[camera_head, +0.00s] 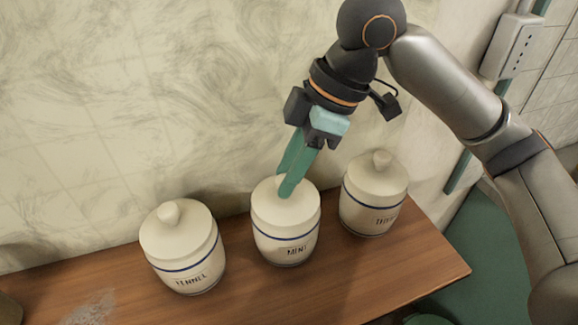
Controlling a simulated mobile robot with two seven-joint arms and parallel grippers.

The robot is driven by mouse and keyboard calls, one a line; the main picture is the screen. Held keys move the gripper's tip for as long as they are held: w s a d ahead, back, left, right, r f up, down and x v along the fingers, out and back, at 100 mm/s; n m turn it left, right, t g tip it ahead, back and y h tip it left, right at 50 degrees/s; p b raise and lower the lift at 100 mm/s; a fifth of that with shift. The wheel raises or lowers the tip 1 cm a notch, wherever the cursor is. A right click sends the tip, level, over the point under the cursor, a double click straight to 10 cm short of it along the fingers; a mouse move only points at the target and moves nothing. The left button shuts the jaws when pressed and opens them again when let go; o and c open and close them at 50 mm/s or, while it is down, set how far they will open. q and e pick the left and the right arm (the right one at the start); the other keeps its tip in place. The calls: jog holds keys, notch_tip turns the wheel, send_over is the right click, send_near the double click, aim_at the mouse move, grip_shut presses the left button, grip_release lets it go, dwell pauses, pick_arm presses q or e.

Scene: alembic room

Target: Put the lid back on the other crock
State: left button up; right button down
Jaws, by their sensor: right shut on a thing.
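Three cream crocks with a blue band stand in a row on the wooden shelf. The middle crock (287,247) is lettered "MINT", and a pale lid (302,205) lies over its mouth. My right gripper (285,190) reaches down from above with green fingers shut on this lid's knob, which the fingers mostly hide. I see no clear gap between lid and crock. The left crock (189,265), whose lettering looks like "FENNEL", wears a knobbed lid (172,226). The right crock (372,210) wears a knobbed lid (381,173) too; its lettering is hard to read. My left gripper is out of view.
The wooden shelf (420,275) has bare room in front of the crocks and at its right end. A marbled wall (150,100) stands close behind them. A dark rounded thing (8,308) shows at the lower left edge. A white wall box (512,47) hangs at the upper right.

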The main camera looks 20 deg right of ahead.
jog(key=shift+c, duration=2.4)
grip_release()
jog(key=shift+f+b, duration=0.35)
jog(key=shift+f, duration=0.6)
jog(key=shift+r+p, duration=0.4)
jog(key=shift+r, duration=0.25)
jog(key=o, duration=0.3)
jog(key=shift+r, duration=0.2)
